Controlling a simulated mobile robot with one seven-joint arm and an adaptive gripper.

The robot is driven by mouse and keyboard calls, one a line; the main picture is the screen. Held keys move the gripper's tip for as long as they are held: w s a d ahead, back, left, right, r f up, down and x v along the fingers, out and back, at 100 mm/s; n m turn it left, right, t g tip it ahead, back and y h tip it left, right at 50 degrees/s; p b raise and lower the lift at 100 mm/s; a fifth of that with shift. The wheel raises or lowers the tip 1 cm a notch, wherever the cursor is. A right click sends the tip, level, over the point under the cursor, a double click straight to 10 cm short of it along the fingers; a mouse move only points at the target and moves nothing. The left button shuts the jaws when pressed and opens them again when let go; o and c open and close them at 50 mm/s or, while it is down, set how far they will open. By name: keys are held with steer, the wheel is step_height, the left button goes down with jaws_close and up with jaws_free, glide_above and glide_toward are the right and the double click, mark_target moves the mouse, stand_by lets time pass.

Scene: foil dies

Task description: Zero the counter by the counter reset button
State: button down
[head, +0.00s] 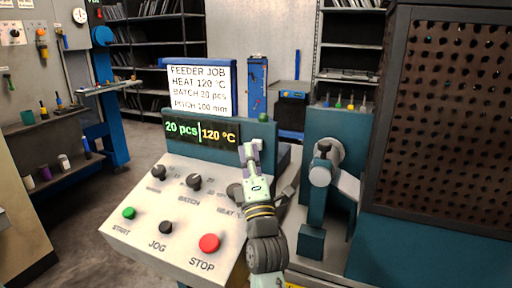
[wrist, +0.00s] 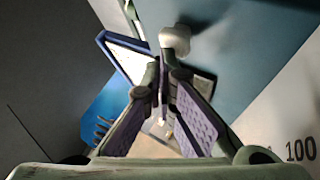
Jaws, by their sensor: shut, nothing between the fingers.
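The control panel's display (head: 201,132) reads 20 pcs and 120 °C. My gripper (head: 249,152) is shut and empty, at the right end of the display's face. In the wrist view my closed fingertips (wrist: 164,62) point at a small white rounded button (wrist: 175,39) on a blue-green face. The button is just beyond the tips; I cannot tell whether they touch it. In the head view a small whitish spot (head: 257,143) shows beside the fingertips and may be this button. No label for the button is readable.
The sloped panel (head: 128,240) below has dark knobs, a green START button (head: 129,213), a black JOG button (head: 166,227) and a red STOP button (head: 209,243). A job sign (head: 199,88) stands above the display. A machine with a perforated guard (head: 450,110) is at right.

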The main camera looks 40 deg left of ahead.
steer(key=shift+w+a, duration=0.1)
steer(key=shift+w, duration=0.2)
steer(key=shift+s, duration=0.1)
stand_by(0.5)
steer(key=shift+s+d, duration=0.25)
steer(key=shift+s, duration=0.55)
steer(key=shift+s, duration=0.1)
steer(key=shift+s+d, duration=0.2)
steer(key=shift+s, duration=0.6)
steer(key=shift+s+d, duration=0.2)
steer(key=shift+s, duration=0.55)
steer(key=shift+s+d, duration=0.2)
steer(key=shift+s, duration=0.6)
